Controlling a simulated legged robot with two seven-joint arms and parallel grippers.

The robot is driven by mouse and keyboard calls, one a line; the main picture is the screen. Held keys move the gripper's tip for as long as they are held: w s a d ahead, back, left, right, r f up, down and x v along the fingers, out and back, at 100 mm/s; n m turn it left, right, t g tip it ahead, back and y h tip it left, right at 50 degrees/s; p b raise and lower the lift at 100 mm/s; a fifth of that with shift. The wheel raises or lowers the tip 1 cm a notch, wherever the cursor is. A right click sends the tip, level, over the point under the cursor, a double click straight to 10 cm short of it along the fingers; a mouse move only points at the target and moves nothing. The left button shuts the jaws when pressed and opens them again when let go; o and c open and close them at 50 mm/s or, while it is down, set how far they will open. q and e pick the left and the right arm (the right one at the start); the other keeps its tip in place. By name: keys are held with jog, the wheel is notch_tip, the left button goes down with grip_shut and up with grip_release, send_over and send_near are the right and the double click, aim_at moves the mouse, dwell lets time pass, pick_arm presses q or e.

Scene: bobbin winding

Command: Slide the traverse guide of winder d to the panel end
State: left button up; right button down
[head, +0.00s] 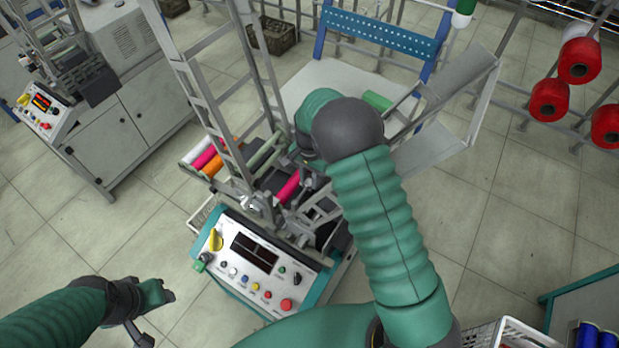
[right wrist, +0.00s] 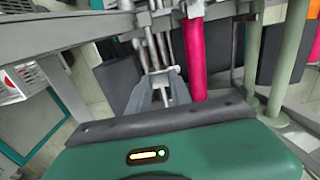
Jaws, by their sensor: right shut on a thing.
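The winder (head: 262,262) under my right arm has a slanted front panel with a yellow knob, a dark display and coloured buttons. A pink spool (head: 288,187) sits behind the panel and also shows in the right wrist view (right wrist: 195,60). My right gripper (right wrist: 160,88) is down among the rods beside this spool, its fingers closed on a small part, apparently the traverse guide, which is mostly hidden between them. In the head view my forearm covers much of that area. My left gripper (head: 148,312) hangs at the lower left, away from the winder; its jaw gap is unclear.
Tall grey ladder-like frames (head: 210,100) rise behind the panel. Pink, orange and white rolls (head: 208,158) lie to the left. A second winder (head: 45,110) stands on a cabinet at the upper left. Red spools (head: 580,60) hang at the right. Tiled floor is clear left of the winder.

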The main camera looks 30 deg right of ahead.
aim_at(300, 195)
jog(key=shift+a+r, duration=0.1)
dwell(0.4)
jog(key=s+a, duration=0.1)
jog(key=a, duration=0.1)
jog(key=s+a+p, duration=0.1)
jog(key=a, duration=0.1)
jog(key=shift+s+a, duration=0.2)
jog(key=c, duration=1.2)
grip_release()
jog(key=shift+o, duration=0.2)
notch_tip(300, 195, up, 17)
jog(key=b, duration=0.1)
